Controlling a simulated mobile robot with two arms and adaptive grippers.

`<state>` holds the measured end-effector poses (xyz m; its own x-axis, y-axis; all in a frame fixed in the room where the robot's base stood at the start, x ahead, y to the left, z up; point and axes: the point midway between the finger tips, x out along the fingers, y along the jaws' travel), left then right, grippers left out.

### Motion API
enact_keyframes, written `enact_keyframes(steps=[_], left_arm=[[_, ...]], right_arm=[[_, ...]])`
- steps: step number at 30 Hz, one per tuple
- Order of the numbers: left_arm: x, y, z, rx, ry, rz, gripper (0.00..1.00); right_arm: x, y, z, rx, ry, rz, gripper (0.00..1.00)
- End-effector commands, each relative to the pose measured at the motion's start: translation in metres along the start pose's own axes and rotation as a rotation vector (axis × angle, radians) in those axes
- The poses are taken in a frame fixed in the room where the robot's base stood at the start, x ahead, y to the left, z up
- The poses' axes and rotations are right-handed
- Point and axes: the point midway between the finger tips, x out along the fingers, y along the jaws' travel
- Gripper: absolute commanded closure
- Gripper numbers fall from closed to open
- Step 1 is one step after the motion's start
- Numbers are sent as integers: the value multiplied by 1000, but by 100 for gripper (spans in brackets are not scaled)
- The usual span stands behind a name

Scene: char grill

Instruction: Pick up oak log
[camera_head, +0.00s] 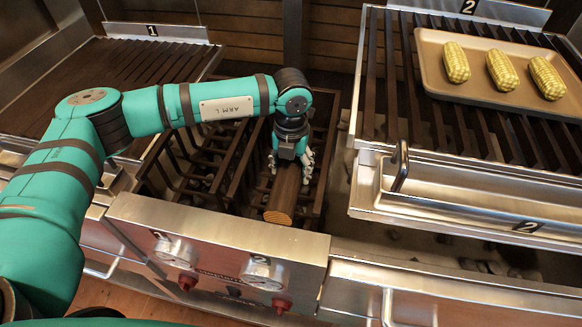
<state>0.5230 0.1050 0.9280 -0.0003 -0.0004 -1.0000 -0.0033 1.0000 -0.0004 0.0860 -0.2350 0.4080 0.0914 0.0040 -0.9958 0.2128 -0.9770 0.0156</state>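The oak log (283,197) is a brown piece with a pale cut end facing me. It lies in the dark metal rack between the two grills, near the front panel. My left gripper (290,170) points down over the log, with its fingers on either side of it. The log fills the space between the fingers; whether they press on it or stand slightly apart is not clear. The log's far part is hidden under the gripper and wrist. My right gripper is not in view.
Rack bars (205,165) stand close around the log. The front panel (215,245) has knobs. Grill 1 (110,75) is at the left. Grill 2 (395,80) at the right bears a tray (430,65) with three corn cobs (501,70). A handle (400,165) sticks up beside it.

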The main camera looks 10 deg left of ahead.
Motion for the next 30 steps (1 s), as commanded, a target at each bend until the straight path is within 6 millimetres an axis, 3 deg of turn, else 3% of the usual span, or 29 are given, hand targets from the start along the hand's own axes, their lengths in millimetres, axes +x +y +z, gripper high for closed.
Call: enact_keyframes(steps=[2, 11, 20, 30], left_arm=[[0, 0, 0, 0, 0, 0, 57], [-1, 0, 0, 0, -1, 0, 96], [-6, -1, 1, 0, -4, -2, 96], [-65, -1, 2, 1, -8, -3, 96]], right_arm=[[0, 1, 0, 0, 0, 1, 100], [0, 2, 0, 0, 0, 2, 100], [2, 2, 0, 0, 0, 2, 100], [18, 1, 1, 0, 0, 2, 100]])
